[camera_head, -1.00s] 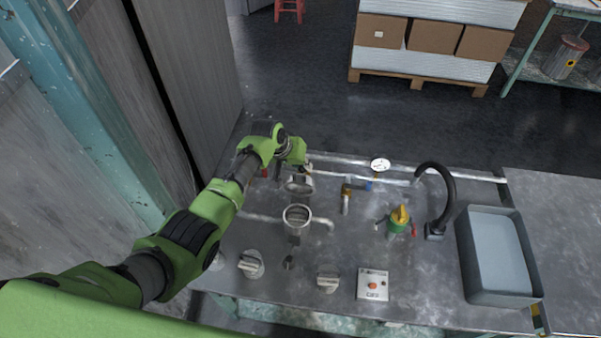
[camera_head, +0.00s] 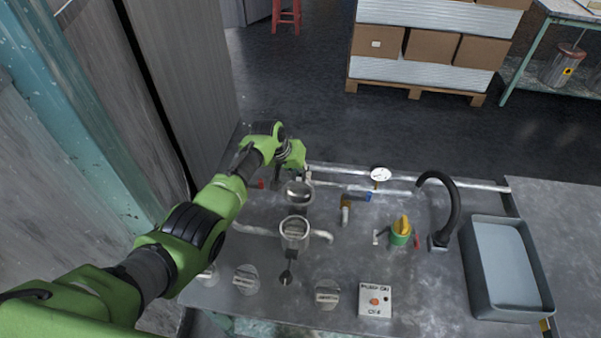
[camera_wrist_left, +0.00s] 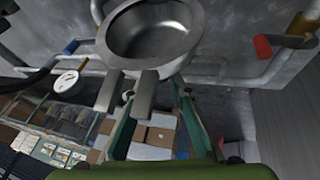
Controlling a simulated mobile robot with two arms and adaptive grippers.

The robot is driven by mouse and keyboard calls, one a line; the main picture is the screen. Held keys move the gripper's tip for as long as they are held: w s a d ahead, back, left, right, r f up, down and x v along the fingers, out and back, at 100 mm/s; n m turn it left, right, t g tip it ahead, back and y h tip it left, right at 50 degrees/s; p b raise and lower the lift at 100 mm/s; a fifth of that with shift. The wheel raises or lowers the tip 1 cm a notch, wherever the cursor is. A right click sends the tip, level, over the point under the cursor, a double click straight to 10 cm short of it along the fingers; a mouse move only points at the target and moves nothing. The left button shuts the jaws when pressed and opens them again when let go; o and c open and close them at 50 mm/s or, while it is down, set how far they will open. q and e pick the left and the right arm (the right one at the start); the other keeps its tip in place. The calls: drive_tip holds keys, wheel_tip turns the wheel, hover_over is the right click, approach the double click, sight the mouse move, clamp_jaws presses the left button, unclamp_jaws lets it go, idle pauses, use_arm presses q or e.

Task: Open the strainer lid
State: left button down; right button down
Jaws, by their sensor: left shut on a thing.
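The round metal strainer body (camera_head: 295,232) stands on the bench with its top uncovered. Just behind it is a shiny round metal piece, apparently its lid (camera_head: 299,192). My left gripper (camera_head: 296,170) is at the lid's far side. Its fingers (camera_wrist_left: 155,100) are shut around the tab area; the exact contact is unclear. My right gripper is not in view.
Right of the strainer are a pressure gauge (camera_head: 380,174), a green and yellow valve (camera_head: 400,231), a black faucet (camera_head: 455,205) and a grey basin (camera_head: 505,270). Knobs and a button box (camera_head: 375,300) line the front. A red-handled valve (camera_wrist_left: 262,47) is near the left gripper.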

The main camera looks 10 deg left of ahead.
use_arm(q)
drive_tip(key=shift+w+r, duration=0.3)
drive_tip(key=c, duration=1.9)
unclamp_jaws()
drive_tip(key=shift+f, duration=0.2)
drive_tip(key=shift+s, duration=0.15)
drive_tip(key=v, duration=1.2)
drive_tip(key=shift+a+f, duration=0.1)
